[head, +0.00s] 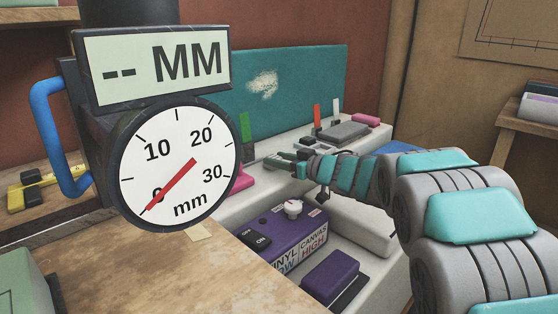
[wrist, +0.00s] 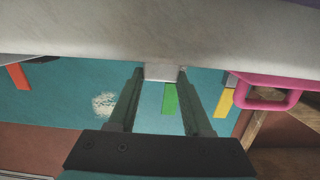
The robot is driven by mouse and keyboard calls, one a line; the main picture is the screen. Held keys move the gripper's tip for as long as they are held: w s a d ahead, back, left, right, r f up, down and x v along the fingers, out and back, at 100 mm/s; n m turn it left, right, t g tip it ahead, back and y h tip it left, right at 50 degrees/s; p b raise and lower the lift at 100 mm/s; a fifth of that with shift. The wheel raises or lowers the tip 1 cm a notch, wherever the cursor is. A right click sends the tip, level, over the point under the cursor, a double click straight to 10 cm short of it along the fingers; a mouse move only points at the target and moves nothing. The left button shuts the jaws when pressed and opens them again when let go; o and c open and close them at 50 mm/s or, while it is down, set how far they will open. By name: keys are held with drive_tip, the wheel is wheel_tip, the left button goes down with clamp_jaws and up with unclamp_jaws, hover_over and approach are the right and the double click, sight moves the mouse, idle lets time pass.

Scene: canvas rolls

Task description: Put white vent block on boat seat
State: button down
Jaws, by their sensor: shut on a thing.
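In the wrist view, a small white block (wrist: 162,72) sits between the fingertips of my gripper (wrist: 161,74), which is shut on it. A broad pale surface (wrist: 160,30) lies just beyond the block; whether the block touches it I cannot tell. In the head view my gripper (head: 280,164) reaches left over the long pale bench-like body, and I cannot make out the block there. A rounded pale padded part (head: 358,222) below my arm may be the boat seat, but I cannot be sure.
A large dial gauge (head: 179,165) with a blue handle stands at the left, over a wooden bench (head: 180,265). A purple switch box (head: 285,237) sits below my gripper. A teal panel (head: 300,85) stands behind. A pink handle (wrist: 268,93) is close by in the wrist view.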

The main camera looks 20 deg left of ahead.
drive_tip(key=shift+c, duration=1.6)
unclamp_jaws()
drive_tip(key=shift+f, duration=0.1)
drive_tip(key=shift+d, duration=0.15)
drive_tip(key=v, duration=1.1)
drive_tip(key=shift+s+d, duration=0.25)
drive_tip(key=shift+d, duration=0.05)
